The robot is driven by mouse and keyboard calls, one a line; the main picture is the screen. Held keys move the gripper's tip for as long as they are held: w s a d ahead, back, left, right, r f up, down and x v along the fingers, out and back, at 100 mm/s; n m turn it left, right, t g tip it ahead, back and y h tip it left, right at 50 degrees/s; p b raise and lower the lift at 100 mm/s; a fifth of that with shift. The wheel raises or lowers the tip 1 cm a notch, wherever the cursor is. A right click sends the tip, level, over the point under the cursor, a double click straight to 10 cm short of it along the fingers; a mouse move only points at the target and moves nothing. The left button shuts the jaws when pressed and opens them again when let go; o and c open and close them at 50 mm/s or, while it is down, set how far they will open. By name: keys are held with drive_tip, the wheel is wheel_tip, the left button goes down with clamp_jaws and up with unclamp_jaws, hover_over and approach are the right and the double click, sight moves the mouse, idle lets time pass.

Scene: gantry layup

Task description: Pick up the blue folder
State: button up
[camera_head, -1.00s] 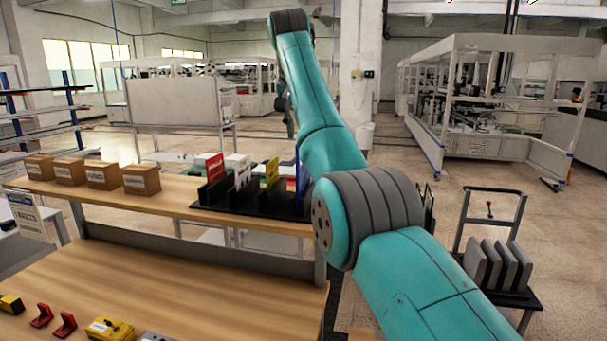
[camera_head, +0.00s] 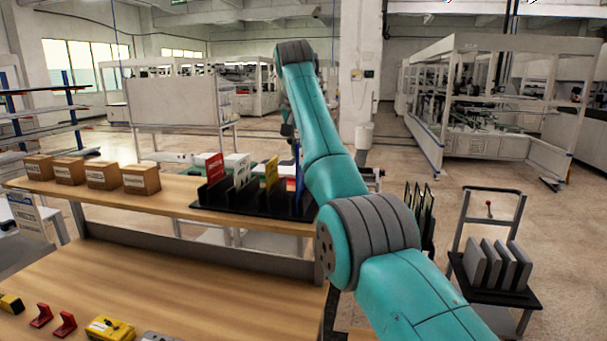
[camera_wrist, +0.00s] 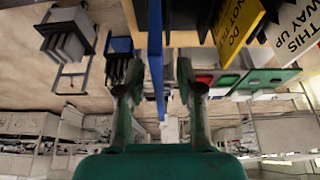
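The blue folder (camera_wrist: 155,55) shows edge-on as a thin upright blue strip in the wrist view. It lies between the two spread fingers of my gripper (camera_wrist: 158,72), with gaps visible on both sides. My gripper is open. In the head view a narrow strip of the blue folder (camera_head: 298,172) shows at the right end of the black slotted rack (camera_head: 225,207), beside my arm. My arm hides my gripper in the head view.
The rack also holds red (camera_head: 214,168), white (camera_head: 241,172) and yellow (camera_head: 271,172) signs, left of the blue folder. Several cardboard boxes (camera_head: 141,180) stand further left on the shelf. A cart (camera_head: 497,293) with grey panels stands at the right.

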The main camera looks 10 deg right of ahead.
drive_tip(key=shift+f, duration=0.25)
idle(0.3)
clamp_jaws()
